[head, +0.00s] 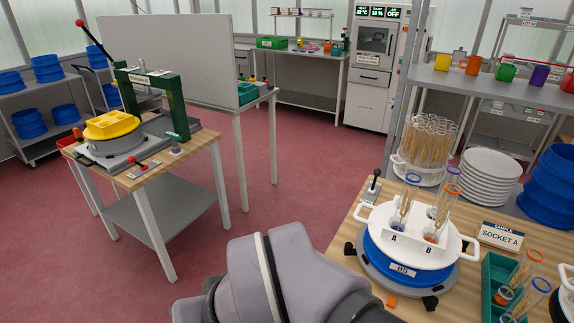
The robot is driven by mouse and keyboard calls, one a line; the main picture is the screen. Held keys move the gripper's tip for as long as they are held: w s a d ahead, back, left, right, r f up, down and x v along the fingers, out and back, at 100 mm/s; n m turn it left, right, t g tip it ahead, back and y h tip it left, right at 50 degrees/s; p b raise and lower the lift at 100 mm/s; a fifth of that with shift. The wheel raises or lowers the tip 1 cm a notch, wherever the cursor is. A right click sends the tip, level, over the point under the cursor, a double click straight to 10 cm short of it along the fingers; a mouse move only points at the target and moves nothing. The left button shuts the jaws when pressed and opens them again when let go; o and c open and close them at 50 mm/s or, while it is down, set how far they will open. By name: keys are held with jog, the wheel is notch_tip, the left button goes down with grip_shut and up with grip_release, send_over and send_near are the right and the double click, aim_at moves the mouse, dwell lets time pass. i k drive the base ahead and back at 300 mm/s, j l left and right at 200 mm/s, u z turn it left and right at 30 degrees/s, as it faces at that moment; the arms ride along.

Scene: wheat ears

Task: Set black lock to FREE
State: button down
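A small lever with a black knob (375,181), which looks like the black lock, stands on a small light plate at the back left corner of the wooden table on the right. Its stem is close to upright. Any position marks by it are too small to read, so I cannot tell its setting. It stands just left of a white round holder (408,221) with tubes, seated on a blue drum (392,262). My grey arm links fill the bottom centre. My gripper is outside the view.
A sign reading SOCKET A (500,237), a green tube rack (490,270), stacked white plates (489,178) and blue tubs (550,190) crowd the right table. The left table (205,140) carries a green press frame and a red-knobbed lever (134,160). Red floor between the tables is clear.

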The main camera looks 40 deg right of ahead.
aim_at(377, 172)
jog(key=i+j, duration=0.2)
jog(key=i, duration=0.2)
jog(key=i+j, duration=0.2)
jog(key=i, duration=0.2)
jog(key=i+j, duration=0.2)
jog(key=i, duration=0.2)
jog(key=i+l+z, duration=0.25)
jog(key=z, duration=0.2)
jog(key=i+l+z, duration=0.2)
jog(key=z, duration=0.25)
jog(key=i+z, duration=0.7)
jog(key=z, duration=0.15)
jog(key=i+j+z, duration=0.15)
jog(key=i+z, duration=0.15)
jog(key=z, duration=0.15)
jog(key=i+j+z, duration=0.2)
jog(key=z, duration=0.25)
jog(key=i+l, duration=0.8)
jog(key=l, duration=0.15)
